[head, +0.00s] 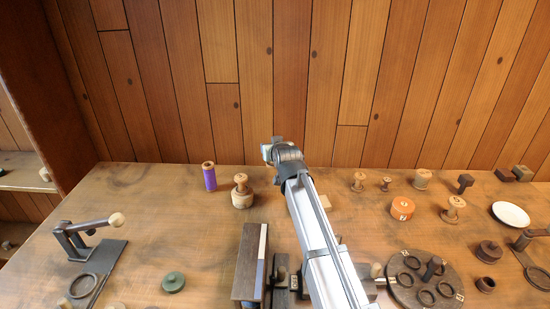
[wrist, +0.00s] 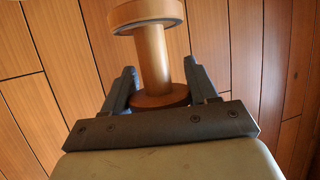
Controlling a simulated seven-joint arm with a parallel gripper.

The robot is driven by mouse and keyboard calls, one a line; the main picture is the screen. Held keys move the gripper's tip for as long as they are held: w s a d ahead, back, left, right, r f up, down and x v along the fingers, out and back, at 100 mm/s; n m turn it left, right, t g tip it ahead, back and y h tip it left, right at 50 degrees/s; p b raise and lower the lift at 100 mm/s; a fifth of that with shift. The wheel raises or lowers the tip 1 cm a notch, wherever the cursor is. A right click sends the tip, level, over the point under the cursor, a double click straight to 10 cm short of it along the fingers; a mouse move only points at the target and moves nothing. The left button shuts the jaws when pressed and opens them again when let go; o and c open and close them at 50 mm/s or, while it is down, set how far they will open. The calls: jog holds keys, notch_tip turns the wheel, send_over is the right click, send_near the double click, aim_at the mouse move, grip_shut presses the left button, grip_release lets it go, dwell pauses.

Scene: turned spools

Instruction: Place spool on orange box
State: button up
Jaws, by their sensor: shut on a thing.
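A turned wooden spool (wrist: 153,50) stands between the fingers of my gripper (wrist: 160,68) in the wrist view. It has a wide pale flange at the top of the picture and a darker flange low between the fingers. My gripper is shut on it. In the head view my gripper (head: 270,150) is near the table's back edge, in front of the plank wall; the held spool cannot be made out there. A round orange box (head: 402,208) with a pale mark on it sits on the table to the right of my gripper. Nothing shows on its top.
Small wooden spools (head: 453,209) stand around the orange box. A round dark board with rings (head: 408,289) lies in front of it. A purple spool (head: 209,177) and a wooden knobbed piece (head: 242,192) stand left of my arm. A white dish (head: 510,214) is far right.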

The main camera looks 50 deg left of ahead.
jog(key=shift+r, duration=0.7)
jog(key=w+d+r+m+t+h, duration=0.1)
jog(key=w+d+r+m+t, duration=0.1)
jog(key=w+d, duration=0.9)
notch_tip(320, 180, up, 2)
jog(key=m+t+h, duration=0.3)
jog(key=m, duration=0.1)
send_over(404, 201)
jog(key=shift+a+f, duration=0.1)
jog(key=shift+f, duration=4.6)
jog(key=shift+f, duration=0.15)
